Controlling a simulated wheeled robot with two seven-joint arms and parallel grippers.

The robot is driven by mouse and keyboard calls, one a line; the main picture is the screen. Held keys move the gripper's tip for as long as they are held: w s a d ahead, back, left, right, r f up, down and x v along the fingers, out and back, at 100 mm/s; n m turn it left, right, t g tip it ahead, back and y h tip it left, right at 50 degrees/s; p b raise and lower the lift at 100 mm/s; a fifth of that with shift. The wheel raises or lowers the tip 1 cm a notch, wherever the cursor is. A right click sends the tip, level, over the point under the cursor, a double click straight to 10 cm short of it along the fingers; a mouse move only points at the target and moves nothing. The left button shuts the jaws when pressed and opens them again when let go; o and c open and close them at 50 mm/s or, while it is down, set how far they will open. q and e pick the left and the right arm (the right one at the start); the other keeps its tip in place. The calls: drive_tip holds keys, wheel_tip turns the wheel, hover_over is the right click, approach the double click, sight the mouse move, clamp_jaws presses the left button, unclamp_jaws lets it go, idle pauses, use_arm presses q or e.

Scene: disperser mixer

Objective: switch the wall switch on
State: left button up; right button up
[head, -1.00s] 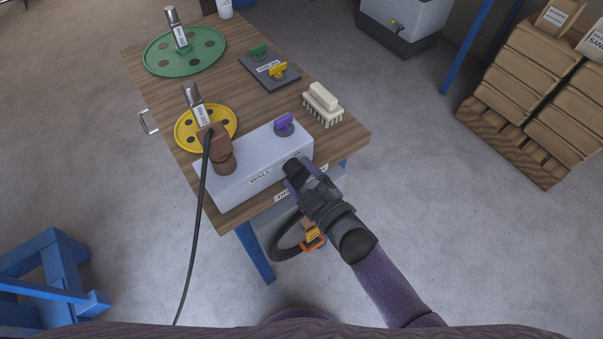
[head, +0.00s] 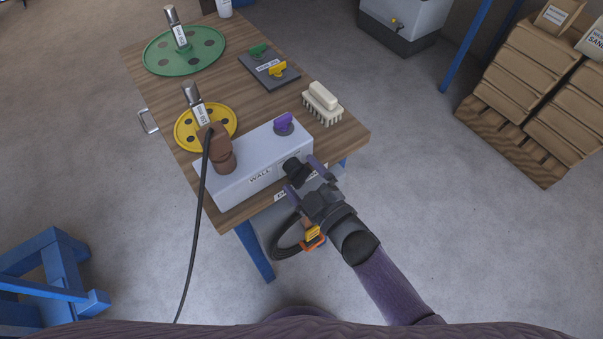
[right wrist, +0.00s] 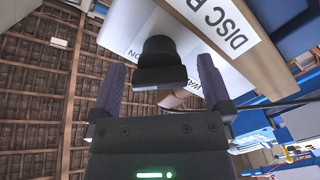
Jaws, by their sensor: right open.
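The wall switch is a pale box (head: 235,182) with a "WALL" label, at the table's near edge. Its black knob (head: 293,167) sticks out of the front face. It also shows in the right wrist view (right wrist: 157,58). My right gripper (head: 305,177) is open just in front of the knob. In the right wrist view its two fingers (right wrist: 160,80) stand to either side of the knob's end, with a gap on each side. I cannot tell whether the switch is on. My left gripper is not in view.
A brown plug (head: 221,155) with a black cable sits on the box's left end, and a purple knob (head: 284,122) on top. A yellow disc (head: 183,137), a brush (head: 322,102) and a dark plate (head: 262,76) lie behind. A coiled cable (head: 284,243) hangs below.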

drive_tip(key=p+v, duration=0.1)
drive_tip(key=v, duration=0.8)
drive_tip(key=shift+s+d, duration=0.1)
drive_tip(key=s+d+f+m+g+h, duration=0.2)
drive_tip(key=s+d+f+m+h, duration=0.15)
drive_tip(key=f, duration=0.35)
drive_tip(key=s+d+f+m+g+h, duration=0.2)
drive_tip(key=s+f+g, duration=0.15)
drive_tip(key=f, duration=0.25)
drive_tip(key=s+d+f+m+g+h, duration=0.1)
drive_tip(key=s+d+f+m+h, duration=0.25)
drive_tip(key=f, duration=0.35)
drive_tip(key=s+d+f+m+g+h, duration=0.1)
drive_tip(key=s+f+m+g, duration=0.1)
drive_tip(key=s, duration=0.6)
drive_tip(key=s+d+f+m+g, duration=0.2)
drive_tip(key=s+f+g, duration=0.2)
drive_tip(key=s, duration=0.5)
drive_tip(key=shift+d+g+h, duration=0.15)
drive_tip(key=shift+g+h, duration=0.25)
drive_tip(key=shift+g, duration=0.35)
drive_tip(key=shift+w, duration=0.1)
